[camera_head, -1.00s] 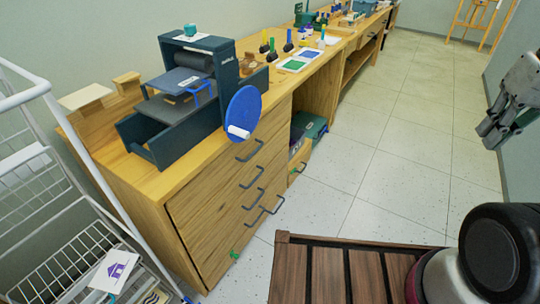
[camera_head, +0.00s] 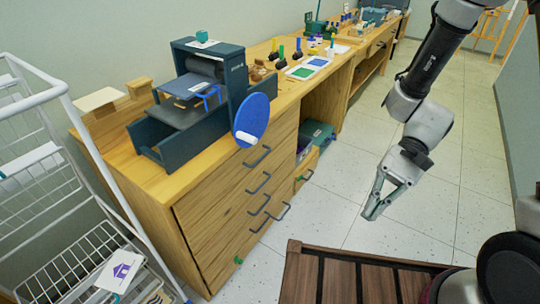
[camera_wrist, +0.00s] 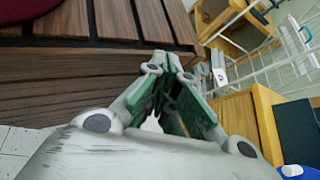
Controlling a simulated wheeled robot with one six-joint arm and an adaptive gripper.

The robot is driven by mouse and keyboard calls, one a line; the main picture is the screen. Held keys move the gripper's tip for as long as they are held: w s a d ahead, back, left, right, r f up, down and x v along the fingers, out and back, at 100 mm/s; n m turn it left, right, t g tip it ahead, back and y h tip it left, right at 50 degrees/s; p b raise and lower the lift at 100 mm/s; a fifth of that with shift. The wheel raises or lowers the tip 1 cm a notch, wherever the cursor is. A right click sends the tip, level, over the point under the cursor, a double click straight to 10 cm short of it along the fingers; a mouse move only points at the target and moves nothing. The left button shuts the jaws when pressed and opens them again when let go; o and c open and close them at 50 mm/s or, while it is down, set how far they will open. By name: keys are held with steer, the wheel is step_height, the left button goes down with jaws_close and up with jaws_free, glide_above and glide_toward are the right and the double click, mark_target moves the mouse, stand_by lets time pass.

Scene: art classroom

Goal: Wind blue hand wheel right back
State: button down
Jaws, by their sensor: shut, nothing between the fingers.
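The blue hand wheel (camera_head: 252,120) is a round disc on the side of a dark printing press (camera_head: 190,128), which stands on the wooden cabinet. A white handle (camera_head: 246,137) sticks out from the wheel's lower left part. My gripper (camera_head: 371,214) is shut and empty. It hangs over the floor to the right of the cabinet, well apart from the wheel. In the wrist view my gripper's green-padded fingers (camera_wrist: 168,95) are together, and the wheel's blue edge with a white part (camera_wrist: 292,170) shows at the bottom right corner.
A white wire rack (camera_head: 75,205) stands left of the cabinet (camera_head: 225,205). Drawer handles (camera_head: 262,206) stick out from the cabinet front. Paint tools and trays (camera_head: 307,68) lie farther along the top. The tiled floor (camera_head: 420,215) right of the cabinet is clear. My slatted deck is in front.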

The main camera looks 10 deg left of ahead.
steer(key=w+a+f+m+t+y, duration=0.2)
steer(key=a+f+m+y, duration=0.35)
steer(key=a, duration=0.35)
steer(key=w+a+f+m+t+y, duration=0.1)
steer(key=a+f+m+t+y, duration=0.1)
steer(key=a+f+m+y, duration=0.6)
steer(key=w+a+f+m+t+h, duration=0.1)
steer(key=w+a+m+t, duration=0.25)
steer(key=w+t, duration=0.35)
steer(key=w+a+f+m+t, duration=0.1)
steer(key=w+a+m+t, duration=0.1)
steer(key=w+m+t, duration=0.4)
steer(key=w+a+r+n+t, duration=0.1)
steer(key=w+a+r+n, duration=0.1)
steer(key=w+a+r, duration=0.4)
steer(key=shift+a, duration=1.1)
steer(key=shift+w+r, duration=0.15)
